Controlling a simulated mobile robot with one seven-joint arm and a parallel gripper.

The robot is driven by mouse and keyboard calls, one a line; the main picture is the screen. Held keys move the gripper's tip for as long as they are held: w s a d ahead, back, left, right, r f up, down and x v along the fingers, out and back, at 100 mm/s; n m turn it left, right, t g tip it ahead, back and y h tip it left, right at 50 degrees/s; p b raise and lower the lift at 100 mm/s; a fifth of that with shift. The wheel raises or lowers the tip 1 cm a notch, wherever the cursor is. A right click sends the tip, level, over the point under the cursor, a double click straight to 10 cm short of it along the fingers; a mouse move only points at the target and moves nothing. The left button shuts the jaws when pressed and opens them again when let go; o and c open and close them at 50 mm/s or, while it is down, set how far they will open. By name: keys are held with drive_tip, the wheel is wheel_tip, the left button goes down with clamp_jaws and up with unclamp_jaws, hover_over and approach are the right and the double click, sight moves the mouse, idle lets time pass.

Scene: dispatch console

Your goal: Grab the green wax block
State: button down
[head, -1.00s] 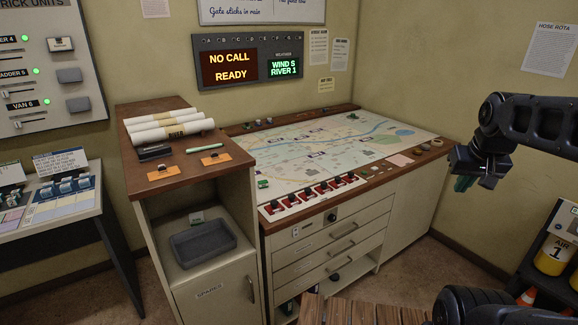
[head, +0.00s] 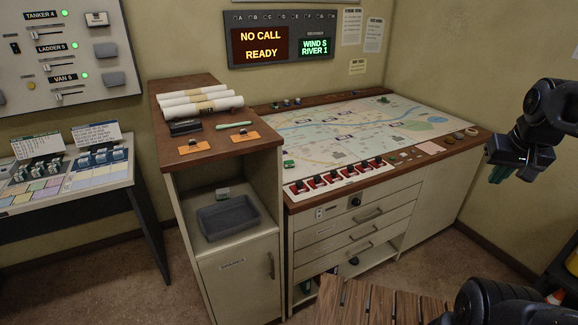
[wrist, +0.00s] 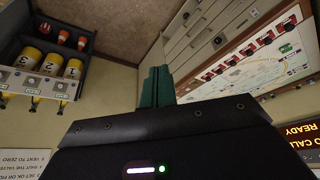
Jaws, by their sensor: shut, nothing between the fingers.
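My gripper (head: 497,174) hangs in the air at the right of the head view, beyond the right end of the map console (head: 415,165). Its green fingers are together and empty; they also show in the wrist view (wrist: 157,86). No wax block can be told for sure. A small green item (head: 289,164) lies at the map's left front corner, and another (head: 383,98) at its back edge. A small greenish piece (head: 459,135) lies on the wooden rim near a tan ring (head: 471,131). All are too small to identify, and my gripper is apart from them.
A taller cabinet (head: 225,265) stands left of the console, with paper rolls (head: 203,105) on top and a grey tray (head: 228,218) in its niche. A slatted wooden surface (head: 365,305) is in front. Yellow cylinders (wrist: 50,63) stand on a shelf in the wrist view.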

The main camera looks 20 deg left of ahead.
idle(0.3)
drive_tip(key=c, duration=1.1)
unclamp_jaws()
drive_tip(key=shift+o, duration=0.2)
